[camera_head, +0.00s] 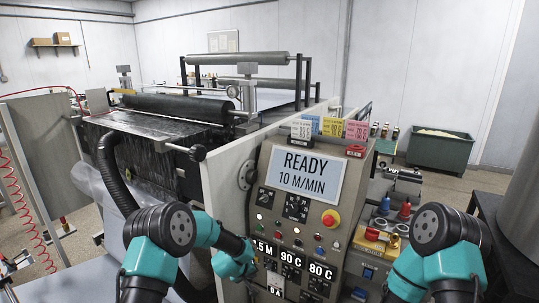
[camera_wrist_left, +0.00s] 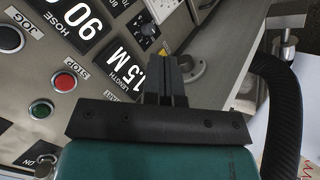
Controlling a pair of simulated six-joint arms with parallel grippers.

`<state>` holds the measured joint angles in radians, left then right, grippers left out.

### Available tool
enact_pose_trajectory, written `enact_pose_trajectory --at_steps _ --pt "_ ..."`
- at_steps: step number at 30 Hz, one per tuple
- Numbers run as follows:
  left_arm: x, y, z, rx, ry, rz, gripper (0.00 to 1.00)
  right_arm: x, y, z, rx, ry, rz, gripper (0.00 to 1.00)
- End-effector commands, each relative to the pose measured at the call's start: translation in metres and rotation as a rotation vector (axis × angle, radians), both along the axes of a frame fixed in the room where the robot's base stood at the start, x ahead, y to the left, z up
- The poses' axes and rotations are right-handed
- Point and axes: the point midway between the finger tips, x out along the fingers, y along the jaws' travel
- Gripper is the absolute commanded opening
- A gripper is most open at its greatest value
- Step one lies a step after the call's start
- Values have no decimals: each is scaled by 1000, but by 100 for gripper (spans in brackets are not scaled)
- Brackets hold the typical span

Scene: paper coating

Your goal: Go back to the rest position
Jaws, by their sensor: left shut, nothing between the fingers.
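My left gripper (camera_head: 256,262) is at the lower left of the control panel (camera_head: 335,208), close in front of its face. In the left wrist view its two dark fingers (camera_wrist_left: 167,65) are together with nothing between them. They show beside the 1.5 M length display (camera_wrist_left: 122,72); I cannot tell whether they touch the panel. My left arm (camera_head: 165,235) reaches in from the lower left. My right arm (camera_head: 440,240) shows at the lower right, but its gripper is out of the picture.
The panel's screen (camera_head: 297,175) reads READY, 10 M/MIN. The coating machine's rollers (camera_head: 180,107) stand behind. A black hose (camera_head: 112,170) runs beside my left arm. A yellow-red tool tray (camera_head: 375,245) lies between panel and right arm.

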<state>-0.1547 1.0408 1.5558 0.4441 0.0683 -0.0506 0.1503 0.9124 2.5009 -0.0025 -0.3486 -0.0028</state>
Motion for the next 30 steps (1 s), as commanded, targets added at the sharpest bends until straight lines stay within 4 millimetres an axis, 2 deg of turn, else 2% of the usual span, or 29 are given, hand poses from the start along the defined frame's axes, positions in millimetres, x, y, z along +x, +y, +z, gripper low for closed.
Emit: enact_pose_trajectory --at_steps 1,3,9,15,21,25,30 --pt "-21 17 -15 25 30 -3 0 0 0 0 0 0 0 43" --pt "-50 38 -33 58 63 -13 0 0 0 0 0 0 0 43" --pt "-140 89 -70 128 153 -57 0 0 0 0 0 0 0 43" --pt "-237 127 -88 160 239 -114 0 0 0 0 0 0 0 43" --pt "-330 149 -88 153 312 -175 0 0 0 0 0 0 0 43" --pt "-364 153 -83 142 337 -199 0 0 0 0 0 0 0 43" --pt "-375 154 -81 138 342 -208 0 0 0 0 0 0 0 43"
